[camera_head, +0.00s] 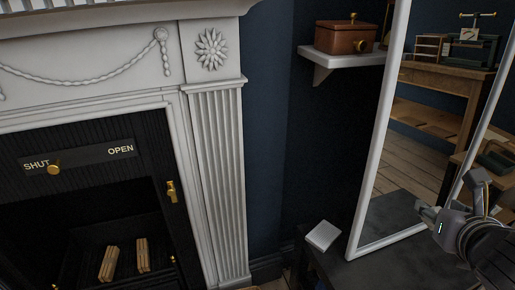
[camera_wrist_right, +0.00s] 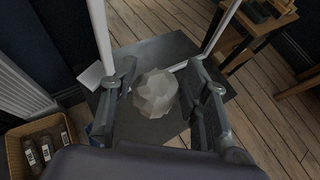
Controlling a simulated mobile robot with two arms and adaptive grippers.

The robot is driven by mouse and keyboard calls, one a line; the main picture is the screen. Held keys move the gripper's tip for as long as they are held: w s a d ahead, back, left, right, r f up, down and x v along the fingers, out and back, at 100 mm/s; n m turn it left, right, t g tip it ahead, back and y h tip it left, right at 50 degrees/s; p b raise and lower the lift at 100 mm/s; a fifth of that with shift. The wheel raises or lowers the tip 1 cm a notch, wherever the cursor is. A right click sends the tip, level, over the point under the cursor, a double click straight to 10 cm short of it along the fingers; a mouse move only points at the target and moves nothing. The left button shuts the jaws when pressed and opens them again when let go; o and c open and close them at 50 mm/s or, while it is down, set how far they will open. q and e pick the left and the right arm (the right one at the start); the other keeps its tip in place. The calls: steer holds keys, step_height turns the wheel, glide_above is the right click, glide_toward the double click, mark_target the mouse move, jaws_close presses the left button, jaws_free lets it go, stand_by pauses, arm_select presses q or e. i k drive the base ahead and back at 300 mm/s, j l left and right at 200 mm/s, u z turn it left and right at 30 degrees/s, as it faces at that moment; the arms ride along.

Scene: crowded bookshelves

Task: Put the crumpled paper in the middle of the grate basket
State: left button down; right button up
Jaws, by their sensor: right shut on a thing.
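The crumpled paper (camera_wrist_right: 155,95) is a pale grey, faceted ball between the two fingers of my right gripper (camera_wrist_right: 160,78) in the right wrist view. The right gripper is shut on it. In the head view my right gripper (camera_head: 436,214) is at the right edge, in front of the mirror and above the dark table. The grate basket appears to be in the dark fireplace opening at lower left of the head view, where two short bundles of sticks (camera_head: 108,263) stand apart. Its bars are too dark to make out. The left gripper is out of view.
The white mantel pillar (camera_head: 218,180) stands between the fireplace and my right gripper. A white-framed mirror (camera_head: 378,130) stands on the dark table (camera_head: 385,270), beside a small white block (camera_head: 322,236). A wicker basket (camera_wrist_right: 15,165) holds labelled pieces on the floor. A shelf holds a wooden box (camera_head: 345,38).

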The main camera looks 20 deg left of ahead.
mark_target(129, 262)
steer(key=k+j+u, duration=0.1)
steer(key=j, duration=0.25)
steer(key=k+j+u, duration=0.1)
steer(key=k+j, duration=0.2)
steer(key=k+j+u, duration=0.1)
steer(key=j, duration=0.3)
steer(key=k, duration=0.05)
